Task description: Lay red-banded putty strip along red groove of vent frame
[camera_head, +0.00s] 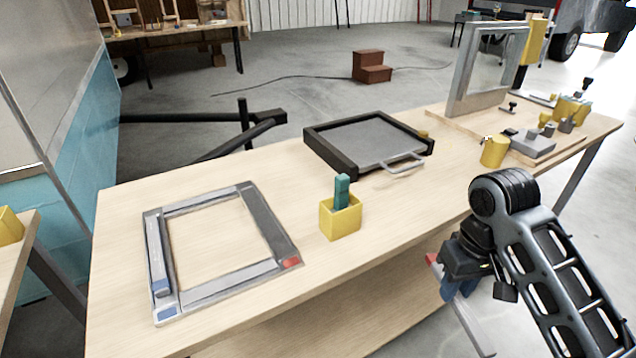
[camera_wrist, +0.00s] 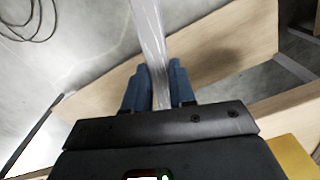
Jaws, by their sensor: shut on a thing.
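The grey vent frame (camera_head: 222,290) lies flat on the workbench at the left. Its right side is a darker groove (camera_head: 264,222) with a red mark (camera_head: 290,262) at the near end. A grey strip with a blue band (camera_head: 160,288) lies along its left side, by a blue corner mark. My gripper (camera_head: 450,290) is off the bench's front edge, right of the frame and apart from it. Its blue fingers are shut on the grey putty strip (camera_head: 472,325), whose red band (camera_head: 432,259) shows at the upper end. The strip also shows between the fingers in the wrist view (camera_wrist: 150,40).
A yellow holder (camera_head: 340,218) with a teal tool stands right of the frame. Behind it lies a dark tray (camera_head: 318,138) with a handle. An upright framed panel (camera_head: 460,80) and small tools fill the far right. Bare bench separates the frame and holder.

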